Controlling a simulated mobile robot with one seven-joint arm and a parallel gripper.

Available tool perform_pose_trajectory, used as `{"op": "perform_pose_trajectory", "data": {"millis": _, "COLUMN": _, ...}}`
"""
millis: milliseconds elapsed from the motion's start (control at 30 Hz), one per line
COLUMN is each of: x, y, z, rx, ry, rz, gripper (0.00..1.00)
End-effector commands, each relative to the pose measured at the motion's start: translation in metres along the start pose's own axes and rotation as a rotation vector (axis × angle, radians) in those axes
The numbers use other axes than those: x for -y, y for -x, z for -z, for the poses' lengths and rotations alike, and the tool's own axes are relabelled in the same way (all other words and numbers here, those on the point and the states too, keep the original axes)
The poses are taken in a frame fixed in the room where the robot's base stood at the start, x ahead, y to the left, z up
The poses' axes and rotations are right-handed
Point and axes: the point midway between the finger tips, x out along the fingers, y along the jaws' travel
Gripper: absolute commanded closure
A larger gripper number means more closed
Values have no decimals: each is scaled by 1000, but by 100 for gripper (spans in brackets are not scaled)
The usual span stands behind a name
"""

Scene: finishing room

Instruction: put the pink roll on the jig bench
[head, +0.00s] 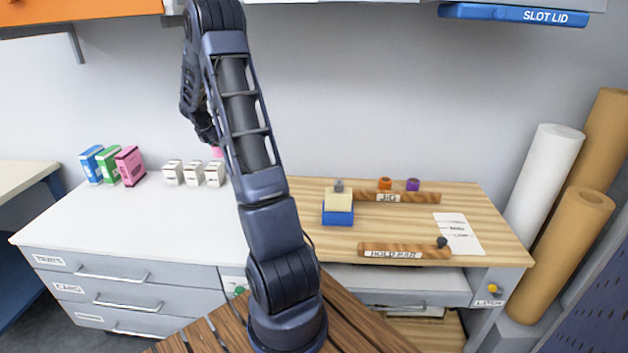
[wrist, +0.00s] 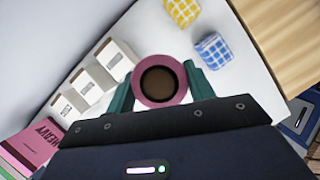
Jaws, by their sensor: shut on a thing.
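The pink roll (wrist: 160,103), a ring with a brown core, sits between the green fingers of my gripper (wrist: 160,88) in the wrist view. The gripper is shut on it, above the white counter. In the head view a small pink part of the roll (head: 217,152) shows beside my arm, and the gripper (head: 208,136) is mostly hidden behind the arm. The jig bench (head: 390,225) is the wood-topped bench to the right of the white counter. A wooden bar labelled JIG (head: 388,197) lies on it.
The bench holds a blue-and-cream block (head: 338,210), orange (head: 384,183) and purple (head: 413,185) pieces, a HOLD BAR strip (head: 400,251) and a paper (head: 459,233). White boxes (head: 194,173) stand on the counter (head: 110,220). Yellow (wrist: 183,11) and blue (wrist: 214,49) patterned cubes lie near the roll.

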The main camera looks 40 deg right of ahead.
Motion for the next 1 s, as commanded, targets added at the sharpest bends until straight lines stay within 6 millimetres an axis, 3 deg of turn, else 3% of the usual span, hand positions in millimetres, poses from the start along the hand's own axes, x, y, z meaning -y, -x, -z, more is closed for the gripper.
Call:
{"op": "perform_pose_trajectory", "data": {"millis": 167, "x": 6, "y": -4, "z": -10, "rx": 0, "ry": -16, "rz": 7, "gripper": 71}}
{"op": "perform_pose_trajectory", "data": {"millis": 367, "x": 39, "y": -24, "z": -58, "rx": 1, "ry": -101, "rz": 42, "gripper": 71}}
{"op": "perform_pose_trajectory", "data": {"millis": 667, "x": 124, "y": -62, "z": -152, "rx": 0, "ry": -281, "rz": 116, "gripper": 71}}
{"op": "perform_pose_trajectory", "data": {"millis": 1000, "x": 240, "y": -98, "z": -240, "rx": 1, "ry": -483, "rz": 199, "gripper": 71}}
